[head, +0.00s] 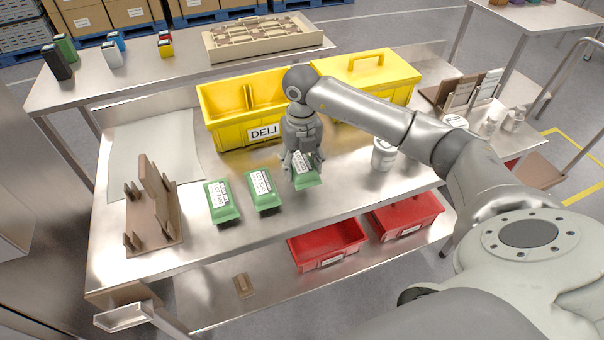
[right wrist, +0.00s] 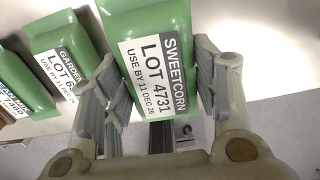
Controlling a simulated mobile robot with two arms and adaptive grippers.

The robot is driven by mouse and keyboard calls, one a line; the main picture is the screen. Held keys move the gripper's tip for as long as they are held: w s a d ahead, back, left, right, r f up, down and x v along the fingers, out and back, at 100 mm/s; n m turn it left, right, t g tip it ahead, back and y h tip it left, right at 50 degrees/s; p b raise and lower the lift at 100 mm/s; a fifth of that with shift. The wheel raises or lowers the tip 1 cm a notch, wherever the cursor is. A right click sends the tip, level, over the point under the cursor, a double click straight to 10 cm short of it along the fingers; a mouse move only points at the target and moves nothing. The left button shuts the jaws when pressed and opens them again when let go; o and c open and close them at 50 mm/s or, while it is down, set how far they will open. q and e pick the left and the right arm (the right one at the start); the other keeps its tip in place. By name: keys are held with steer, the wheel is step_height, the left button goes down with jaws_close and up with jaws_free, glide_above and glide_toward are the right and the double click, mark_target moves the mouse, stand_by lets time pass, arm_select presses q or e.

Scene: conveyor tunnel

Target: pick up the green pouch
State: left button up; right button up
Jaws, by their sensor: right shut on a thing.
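My right gripper (head: 303,163) is shut on a green pouch (head: 306,180) at the right end of a row of three on the steel table. In the right wrist view the fingers (right wrist: 152,84) press on both sides of this pouch (right wrist: 150,22), whose white label reads SWEETCORN, LOT 4731. I cannot tell whether it is clear of the table. The middle green pouch (head: 263,190) and the left green pouch (head: 222,201) lie beside it, apart from the gripper. Both also show in the right wrist view, the middle one (right wrist: 72,30) nearer. My left gripper is not in view.
Behind the held pouch stand an open yellow bin (head: 223,133) marked DELI and a closed yellow box (head: 385,88). Red bins (head: 326,256) sit below the front edge.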

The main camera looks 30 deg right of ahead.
steer(key=s+a+r, duration=0.1)
steer(key=s+a+r+b, duration=0.1)
steer(key=r, duration=0.1)
steer(key=s+a+r, duration=0.1)
steer(key=a+r, duration=0.1)
steer(key=shift+s+r, duration=0.2)
steer(key=shift+r, duration=0.05)
arm_select(q)
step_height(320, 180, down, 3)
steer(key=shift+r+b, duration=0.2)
steer(key=shift+b, duration=0.5)
arm_select(e)
steer(key=s+a+r, duration=0.3)
steer(key=s+a, duration=0.2)
steer(key=a, duration=0.1)
steer(key=shift+s+r, duration=0.35)
steer(key=shift+s, duration=0.05)
steer(key=o, duration=0.5)
steer(key=c, duration=0.8)
